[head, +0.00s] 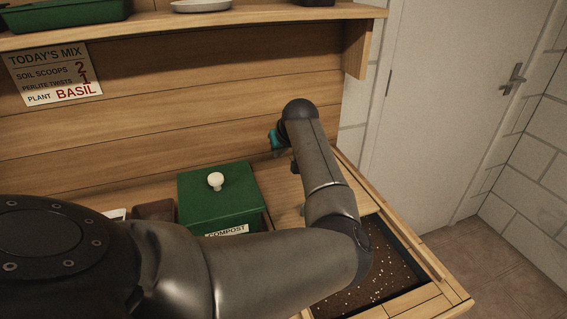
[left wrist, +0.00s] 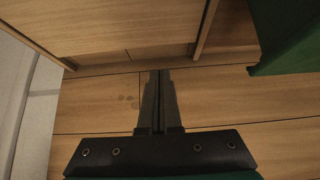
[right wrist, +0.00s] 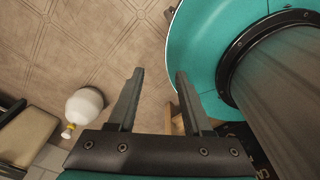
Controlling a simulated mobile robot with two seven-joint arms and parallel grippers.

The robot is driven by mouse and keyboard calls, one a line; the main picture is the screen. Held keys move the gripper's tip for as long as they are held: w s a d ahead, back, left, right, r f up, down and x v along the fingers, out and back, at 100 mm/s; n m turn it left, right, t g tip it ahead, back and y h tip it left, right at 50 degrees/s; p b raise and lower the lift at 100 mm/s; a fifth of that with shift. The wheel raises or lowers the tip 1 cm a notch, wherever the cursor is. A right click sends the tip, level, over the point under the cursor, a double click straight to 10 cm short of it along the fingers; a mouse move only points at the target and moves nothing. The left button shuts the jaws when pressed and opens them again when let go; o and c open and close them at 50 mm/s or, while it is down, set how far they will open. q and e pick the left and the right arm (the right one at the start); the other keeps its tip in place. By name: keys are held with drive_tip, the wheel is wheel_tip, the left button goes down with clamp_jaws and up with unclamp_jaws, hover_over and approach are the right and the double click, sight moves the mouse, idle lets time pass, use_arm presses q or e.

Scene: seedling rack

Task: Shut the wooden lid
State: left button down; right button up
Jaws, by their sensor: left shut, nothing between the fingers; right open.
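A wooden panel (left wrist: 120,28), which looks like the lid, stands raised from the bench at the top of the left wrist view. In the head view my arm covers most of that area, so its exact tilt cannot be told. The bin (head: 350,298) of dark soil with white specks lies uncovered at the bench's right. My left gripper (left wrist: 160,75) is shut and empty, low over the bench boards, its tips just short of the panel. In the head view its fingers are hidden behind my arm. My right gripper (right wrist: 157,75) is open and empty over the floor, away from the bench.
A green compost box (head: 220,195) with a white knob stands left of my left forearm; it also shows in the left wrist view (left wrist: 290,35). A shelf (head: 200,22) overhangs the bench. A white rounded object (right wrist: 84,106) is on the floor side near my right gripper.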

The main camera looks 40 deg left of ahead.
sight(274, 171)
use_arm(q)
drive_tip(key=shift+a+f, duration=0.2)
drive_tip(key=shift+f, duration=0.35)
drive_tip(key=b+x, duration=0.2)
drive_tip(key=x, duration=0.5)
drive_tip(key=shift+b, duration=0.4)
drive_tip(key=shift+b+x, duration=0.35)
drive_tip(key=shift+x, duration=0.5)
drive_tip(key=shift+a, duration=0.1)
use_arm(e)
drive_tip(key=f, duration=0.1)
drive_tip(key=w+d+f, duration=0.2)
drive_tip(key=shift+w+f, duration=0.15)
drive_tip(key=shift+f, duration=0.1)
drive_tip(key=shift+a, duration=0.15)
